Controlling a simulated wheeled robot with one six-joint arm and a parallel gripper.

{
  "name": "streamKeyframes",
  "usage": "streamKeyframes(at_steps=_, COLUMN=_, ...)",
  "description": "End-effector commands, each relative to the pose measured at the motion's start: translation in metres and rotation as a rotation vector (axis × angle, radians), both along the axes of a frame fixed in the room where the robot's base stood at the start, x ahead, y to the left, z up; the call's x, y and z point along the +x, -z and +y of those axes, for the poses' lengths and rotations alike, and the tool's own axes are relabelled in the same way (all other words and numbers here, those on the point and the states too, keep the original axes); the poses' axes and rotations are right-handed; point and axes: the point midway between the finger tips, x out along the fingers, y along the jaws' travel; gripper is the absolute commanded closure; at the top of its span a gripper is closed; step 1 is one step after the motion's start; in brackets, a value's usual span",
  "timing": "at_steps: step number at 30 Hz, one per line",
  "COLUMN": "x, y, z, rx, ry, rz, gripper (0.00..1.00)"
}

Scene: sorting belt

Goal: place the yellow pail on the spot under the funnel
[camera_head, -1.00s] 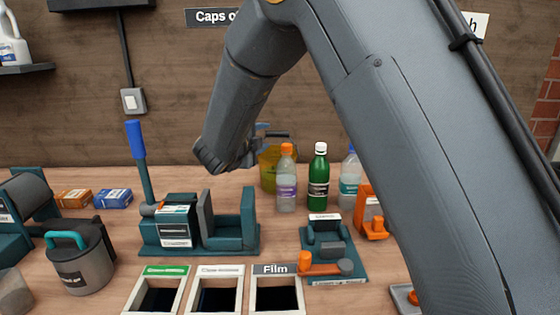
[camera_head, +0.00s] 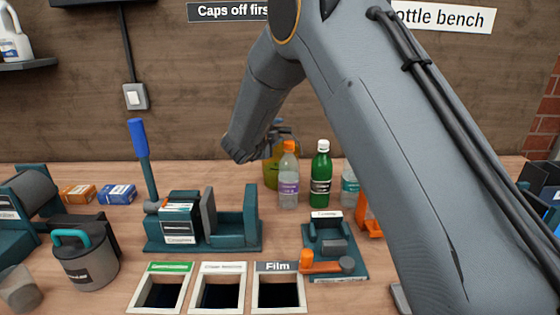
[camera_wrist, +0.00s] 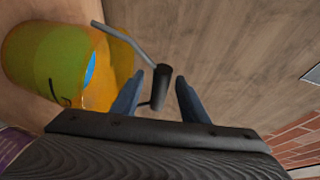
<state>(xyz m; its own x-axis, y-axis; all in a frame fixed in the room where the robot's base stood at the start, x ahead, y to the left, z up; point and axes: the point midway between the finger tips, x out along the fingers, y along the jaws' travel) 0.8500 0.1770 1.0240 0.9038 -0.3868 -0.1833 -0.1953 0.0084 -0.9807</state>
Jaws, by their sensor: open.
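The yellow pail (camera_head: 271,174) stands at the back of the bench in the head view, partly hidden by my arm's end and an orange-capped bottle. In the wrist view the pail (camera_wrist: 45,60) fills the upper left, with a blue patch on its side. Its grey bail sticks out to the right and ends in a dark cylindrical grip. My gripper (camera_wrist: 159,77) is open, with a finger on either side of that grip. I cannot tell whether either finger touches it. In the head view the fingers are mostly hidden. I see no funnel or spot under one.
An orange-capped bottle (camera_head: 288,180) and a green bottle (camera_head: 321,178) stand close right of the pail. A teal press with a blue lever (camera_head: 139,140) stands front left. A lidded grey can (camera_head: 88,266) and framed openings (camera_head: 278,266) are nearer.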

Motion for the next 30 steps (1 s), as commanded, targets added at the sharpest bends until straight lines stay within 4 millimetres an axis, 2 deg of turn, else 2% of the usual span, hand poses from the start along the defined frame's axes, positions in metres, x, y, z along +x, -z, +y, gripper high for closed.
streamKeyframes(at_steps=5, x=0.0000, y=0.0000, z=0.0005, rx=0.000, ry=-0.001, rz=0.000, gripper=0.60)
streamKeyframes(at_steps=12, x=-0.0003, y=0.0000, z=0.0009, rx=0.000, ry=-0.001, rz=0.000, gripper=0.99)
streamKeyframes(at_steps=13, x=-0.0003, y=-0.0001, z=0.0009, rx=0.000, ry=-0.001, rz=0.000, gripper=1.00)
streamKeyframes(at_steps=30, x=-0.0005, y=0.0003, z=0.0013, rx=0.000, ry=-0.001, rz=0.000, gripper=1.00)
